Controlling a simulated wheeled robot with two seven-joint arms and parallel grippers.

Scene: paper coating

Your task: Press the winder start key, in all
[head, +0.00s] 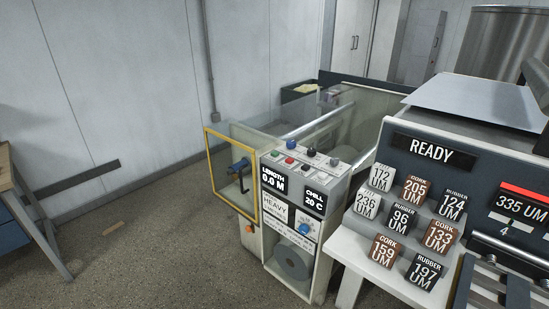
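The winder cabinet (256,238) stands in the middle, white, with a sloped key panel (318,162) on top. On the panel are a blue key (291,144), a red key (289,160), a black knob (311,151) and other small controls. Their labels are too small to read, so I cannot tell which is the start key. The length display (273,182) reads 0.0 M and the chill display (315,199) reads 20 C. Neither of my grippers is in view.
A yellow-framed guard (207,158) stands at the winder's left. At right, a machine with a READY display (430,150) has several labelled blocks, such as 197 UM (426,272), on its white stepped front. A workbench (6,170) is at far left. Floor between is mostly clear.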

